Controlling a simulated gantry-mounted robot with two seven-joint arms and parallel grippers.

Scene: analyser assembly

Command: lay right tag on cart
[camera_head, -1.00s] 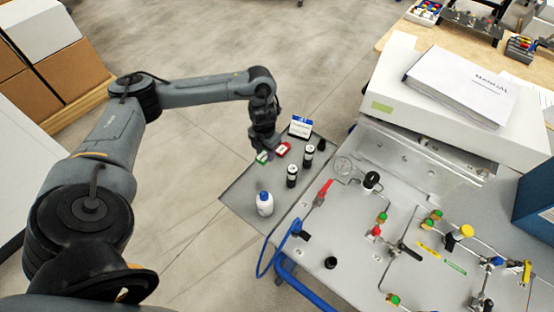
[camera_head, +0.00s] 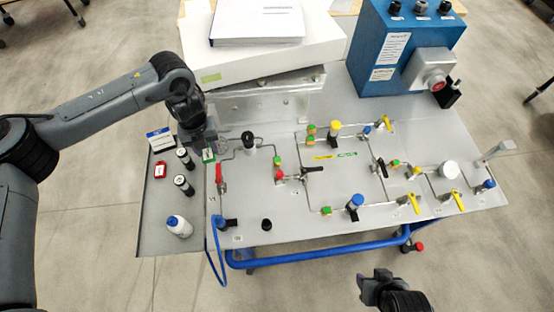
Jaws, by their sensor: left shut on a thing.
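My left gripper (camera_head: 205,148) is shut on a small green-and-white tag (camera_head: 208,155), above the left end of the cart's grey panel (camera_head: 290,222). Whether the tag touches the panel is hard to tell. A red-and-white tag (camera_head: 160,170) lies on the side tray (camera_head: 160,240) at the left of the cart. My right gripper (camera_head: 376,285) is at the bottom of the view, in front of the cart and apart from it. Its finger opening is too unclear to judge.
On the tray stand two black cylinders (camera_head: 184,185), a white bottle (camera_head: 178,226) and a blue-white box (camera_head: 160,140). Pipes and valves cover much of the panel. A blue cabinet (camera_head: 400,50) and a white box with a manual (camera_head: 256,22) stand at the back.

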